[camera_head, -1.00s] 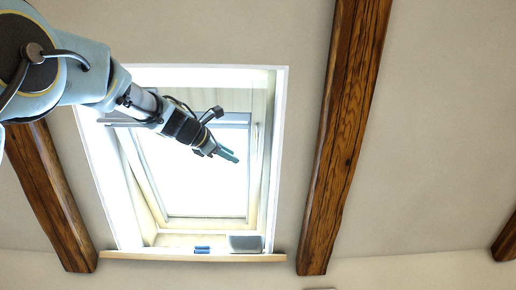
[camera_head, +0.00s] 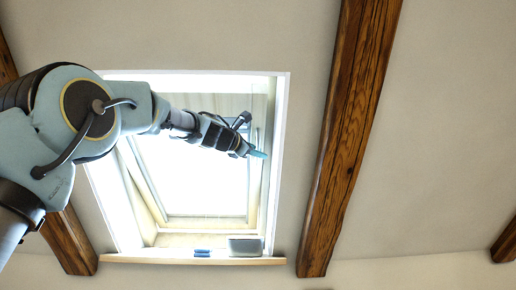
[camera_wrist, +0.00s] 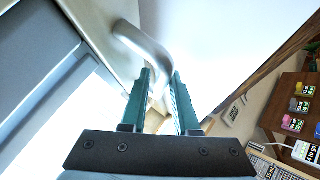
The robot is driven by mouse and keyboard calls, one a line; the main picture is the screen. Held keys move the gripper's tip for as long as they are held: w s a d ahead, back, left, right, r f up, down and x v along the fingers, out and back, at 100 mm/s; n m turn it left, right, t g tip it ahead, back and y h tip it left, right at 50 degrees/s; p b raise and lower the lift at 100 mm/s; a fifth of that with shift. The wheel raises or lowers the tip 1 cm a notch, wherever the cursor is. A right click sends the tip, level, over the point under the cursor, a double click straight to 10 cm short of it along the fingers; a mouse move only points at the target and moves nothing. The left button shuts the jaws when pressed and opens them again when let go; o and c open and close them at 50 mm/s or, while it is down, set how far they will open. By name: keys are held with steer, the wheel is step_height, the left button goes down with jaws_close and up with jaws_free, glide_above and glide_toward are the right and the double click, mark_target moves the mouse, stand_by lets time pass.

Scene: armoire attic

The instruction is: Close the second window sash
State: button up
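In the head view a roof window sash (camera_head: 197,221) with a pale frame and bright glass sits in a deep white recess. It looks angled against the recess, but I cannot tell how wide any gap is. My gripper (camera_head: 260,154) is at the right side of the sash. In the wrist view my gripper (camera_wrist: 162,76) has two teal fingers spread apart. A bent silver handle (camera_wrist: 145,45) lies just beyond the fingertips, and its lower end reaches between them. I cannot tell whether the fingers touch it.
A wooden sill (camera_head: 190,260) under the window holds a grey box (camera_head: 245,247) and small blue items (camera_head: 202,252). A dark wooden beam (camera_head: 348,140) runs right of the window. In the wrist view a brown shelf (camera_wrist: 292,110) with colourful small items stands at right.

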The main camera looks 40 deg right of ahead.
jaws_close()
stand_by(1.5)
